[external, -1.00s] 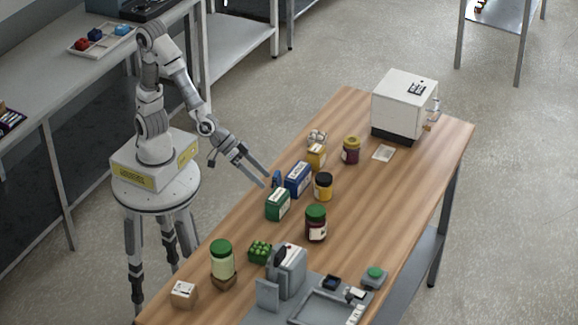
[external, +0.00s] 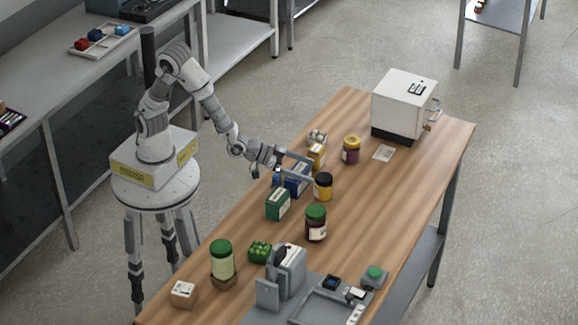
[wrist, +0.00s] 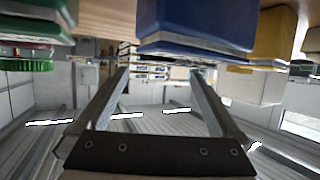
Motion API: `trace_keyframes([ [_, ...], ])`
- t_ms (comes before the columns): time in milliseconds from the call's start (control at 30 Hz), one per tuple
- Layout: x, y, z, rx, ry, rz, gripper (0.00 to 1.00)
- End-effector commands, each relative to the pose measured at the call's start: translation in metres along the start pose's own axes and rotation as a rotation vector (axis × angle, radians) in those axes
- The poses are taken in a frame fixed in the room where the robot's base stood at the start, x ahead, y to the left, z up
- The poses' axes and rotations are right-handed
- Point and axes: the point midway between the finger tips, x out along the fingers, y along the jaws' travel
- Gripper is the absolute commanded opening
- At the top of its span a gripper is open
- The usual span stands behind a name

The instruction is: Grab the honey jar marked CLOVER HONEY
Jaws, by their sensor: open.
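A jar of amber-yellow content with a black lid (external: 323,187) stands upright on the wooden table, right of the blue box. Its colour suits honey, but its label is too small to read. My gripper (external: 312,172) is open and empty in the external view. Its fingers reach over the blue box (external: 291,184), with the tips close to the jar's upper left; I cannot tell whether they touch it. In the wrist view my gripper's fingers (wrist: 160,72) are spread with nothing between them. The blue box (wrist: 195,25) fills the top there, and the jar does not show.
A green box (external: 277,205), a green-lidded dark jar (external: 316,223) and a yellow box (external: 316,156) stand near. A yellow-lidded dark jar (external: 351,151) stands farther back by a white machine (external: 404,101). The table's right side (external: 385,205) is clear.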

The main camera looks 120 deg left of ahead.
Motion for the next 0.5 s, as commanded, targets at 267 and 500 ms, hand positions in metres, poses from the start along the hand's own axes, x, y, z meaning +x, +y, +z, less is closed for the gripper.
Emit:
trace_keyframes([
  [267,0.022,0.001,0.001,0.0,-0.001,0.001,1.0],
  [500,0.053,0.004,0.008,0.001,-0.001,0.0,1.0],
])
